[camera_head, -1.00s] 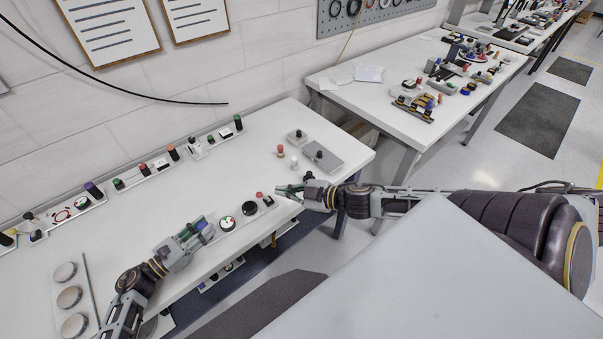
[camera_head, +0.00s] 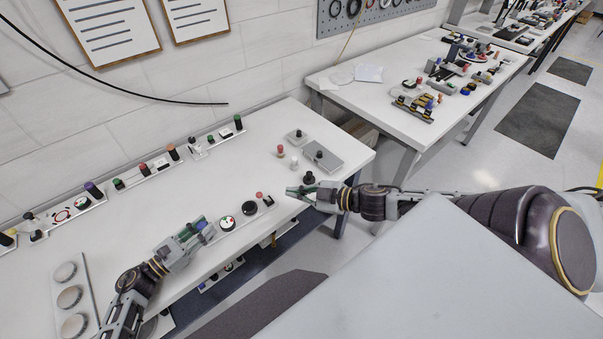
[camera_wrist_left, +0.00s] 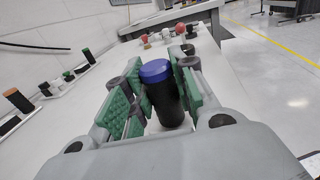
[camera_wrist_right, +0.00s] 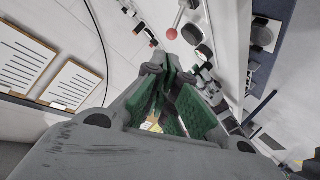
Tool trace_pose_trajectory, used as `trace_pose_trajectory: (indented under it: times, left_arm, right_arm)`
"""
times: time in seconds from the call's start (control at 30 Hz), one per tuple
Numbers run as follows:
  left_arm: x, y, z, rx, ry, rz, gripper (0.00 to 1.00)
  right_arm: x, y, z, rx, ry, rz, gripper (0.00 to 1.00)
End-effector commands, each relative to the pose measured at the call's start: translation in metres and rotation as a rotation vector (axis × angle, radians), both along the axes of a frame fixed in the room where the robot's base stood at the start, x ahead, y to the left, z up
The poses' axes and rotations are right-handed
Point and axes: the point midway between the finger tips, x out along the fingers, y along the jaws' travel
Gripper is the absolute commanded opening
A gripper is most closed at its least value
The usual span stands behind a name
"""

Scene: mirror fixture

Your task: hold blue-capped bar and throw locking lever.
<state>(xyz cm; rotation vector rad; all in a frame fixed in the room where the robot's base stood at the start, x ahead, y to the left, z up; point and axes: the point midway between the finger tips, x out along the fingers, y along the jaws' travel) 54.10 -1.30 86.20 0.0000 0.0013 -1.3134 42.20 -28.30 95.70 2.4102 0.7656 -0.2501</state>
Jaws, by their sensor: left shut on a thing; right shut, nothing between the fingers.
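The blue-capped bar (camera_wrist_left: 165,100) is a black cylinder with a blue cap, standing between the green pads of my left gripper (camera_wrist_left: 153,98) in the left wrist view. My left gripper (camera_head: 203,228) is shut on it near the bench's front edge; only the blue cap (camera_head: 208,231) shows in the head view. A thin rod with a red ball (camera_wrist_right: 172,34) shows in the right wrist view and looks like the locking lever; its red ball (camera_head: 259,195) appears right of the left gripper. My right gripper (camera_head: 292,191) is shut and empty, to the right of and apart from that ball.
A round dial (camera_head: 227,223) and a black knob (camera_head: 250,208) sit between the grippers. A grey block (camera_head: 323,155) and another black knob (camera_head: 309,177) stand beyond my right gripper. A strip of switches (camera_head: 147,170) runs along the wall. The middle of the bench is clear.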

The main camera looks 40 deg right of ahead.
Motion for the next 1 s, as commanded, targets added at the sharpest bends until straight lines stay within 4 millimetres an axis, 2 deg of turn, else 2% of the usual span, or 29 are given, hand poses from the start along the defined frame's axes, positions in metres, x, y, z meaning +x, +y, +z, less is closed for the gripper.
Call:
trace_pose_trajectory:
  times: [0.4, 0.9, 0.93, 1.0]
  left_arm:
    - [0.0001, 0.0, 0.0003, 0.0, 0.0, 0.0, 0.0]
    - [0.0001, 0.0, 0.0003, 0.0, 0.0, 0.0, 0.0]
    - [0.0, 0.0, 0.0003, 0.0, 0.0, 0.0, 0.29]
    - [0.0, 0.0, 0.0003, -0.001, 0.0, 0.0, 0.38]
  right_arm:
    - [-0.0109, -0.0062, 0.0048, -0.002, 0.0, 0.001, 0.0]
    - [-0.0117, -0.0069, 0.0052, -0.003, -0.001, 0.001, 0.0]
    - [-0.0117, -0.0069, 0.0052, -0.003, -0.001, 0.001, 0.0]
    - [-0.0117, -0.0069, 0.0052, -0.003, -0.001, 0.001, 0.0]
